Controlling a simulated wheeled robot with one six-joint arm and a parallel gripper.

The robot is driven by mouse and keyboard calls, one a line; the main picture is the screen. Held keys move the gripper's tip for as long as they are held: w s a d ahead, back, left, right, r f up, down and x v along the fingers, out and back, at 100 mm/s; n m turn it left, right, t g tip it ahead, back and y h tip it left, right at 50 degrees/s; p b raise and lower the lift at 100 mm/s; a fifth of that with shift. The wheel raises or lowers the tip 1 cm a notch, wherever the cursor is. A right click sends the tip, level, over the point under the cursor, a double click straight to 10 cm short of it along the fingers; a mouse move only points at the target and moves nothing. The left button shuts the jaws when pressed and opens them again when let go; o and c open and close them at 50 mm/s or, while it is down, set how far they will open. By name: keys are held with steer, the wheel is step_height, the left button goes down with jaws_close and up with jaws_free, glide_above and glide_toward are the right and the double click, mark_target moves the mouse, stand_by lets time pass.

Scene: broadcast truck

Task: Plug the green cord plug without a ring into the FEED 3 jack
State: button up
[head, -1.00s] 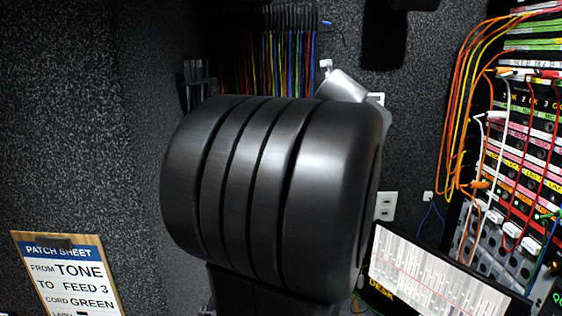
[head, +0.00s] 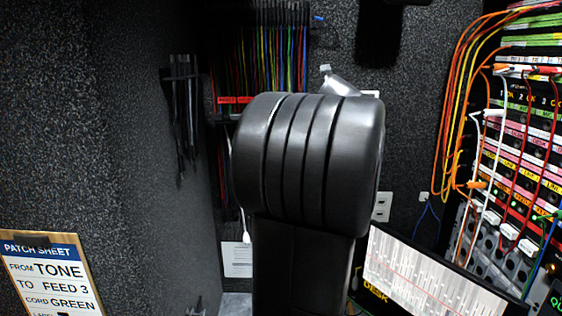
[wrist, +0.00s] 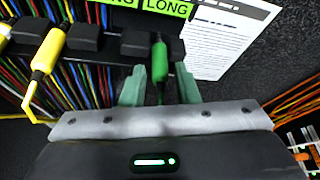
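In the wrist view a green cord plug (wrist: 159,58) hangs upright from a black holder, under a green label reading LONG. I see no ring on its visible part. My gripper (wrist: 160,82) is open; its two green fingers stand on either side of the plug's lower part, with gaps on both sides. In the head view my arm hides the gripper and this plug. The patch panel (head: 522,140) with rows of jacks is at the right. I cannot make out which jack is FEED 3.
A yellow plug (wrist: 48,50) hangs left of the green one. A white sheet (wrist: 230,32) is on the wall at right. A cord rack (head: 262,45) is behind my arm. A patch sheet (head: 50,275) reads TONE, FEED 3, GREEN. A screen (head: 425,275) stands below the panel.

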jaws_close()
steer(key=shift+r, duration=0.1)
step_height(320, 180, up, 2)
steer(key=shift+r+p, duration=0.15)
steer(key=shift+p, duration=1.05)
steer(key=shift+s, duration=0.15)
steer(key=s, duration=0.2)
steer(key=shift+s, duration=0.35)
steer(key=shift+w, duration=0.15)
